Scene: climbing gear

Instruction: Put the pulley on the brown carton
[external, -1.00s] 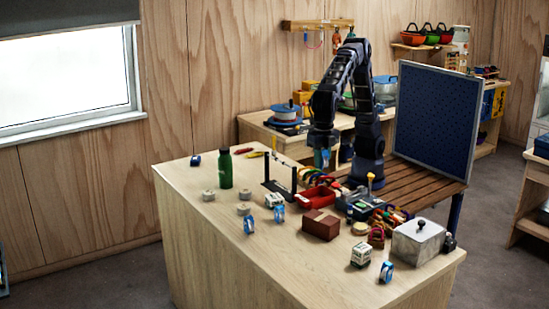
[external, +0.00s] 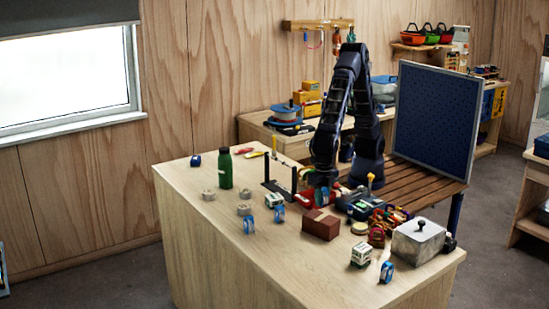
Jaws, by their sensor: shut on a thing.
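The brown carton (external: 321,224) stands closed on the light wooden table, near its middle. The held thing appears just beyond the carton's back edge in the picture. I cannot tell whether it touches anything. The carton's top is bare.
A black stand (external: 281,180) and a green bottle (external: 225,169) are to the left. Tape rolls and small boxes lie around the carton. Colourful gear (external: 388,218) and a grey lidded box (external: 418,241) are to the right. The table's front left is clear.

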